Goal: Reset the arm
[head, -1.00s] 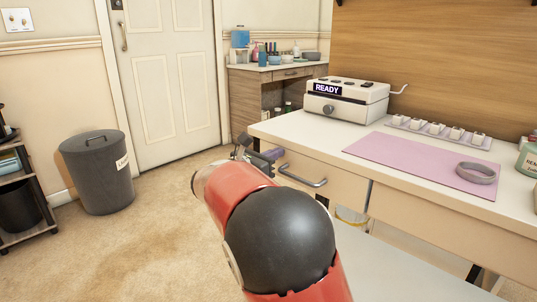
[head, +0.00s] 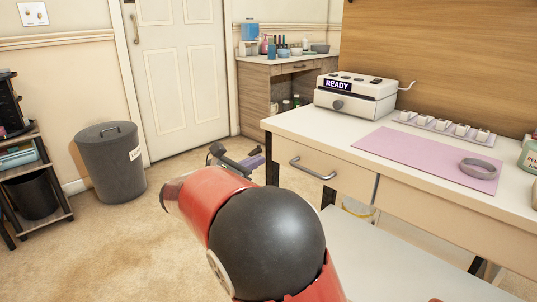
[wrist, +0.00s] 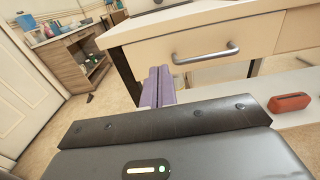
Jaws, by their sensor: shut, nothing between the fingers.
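My red and black arm reaches forward in the head view. My gripper (head: 255,158) is past its far end, partly hidden by the arm. In the wrist view the purple fingers of my gripper (wrist: 158,82) are together, with nothing between them. They are in front of the white desk (wrist: 150,28), left of its drawer handle (wrist: 205,53), and appear apart from it.
A machine reading READY (head: 355,95), a pink mat (head: 425,155) and a grey ring (head: 478,169) are on the desk. A red-orange object (wrist: 290,102) lies on the lower white surface. A grey bin (head: 112,165) stands left; carpet between is clear.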

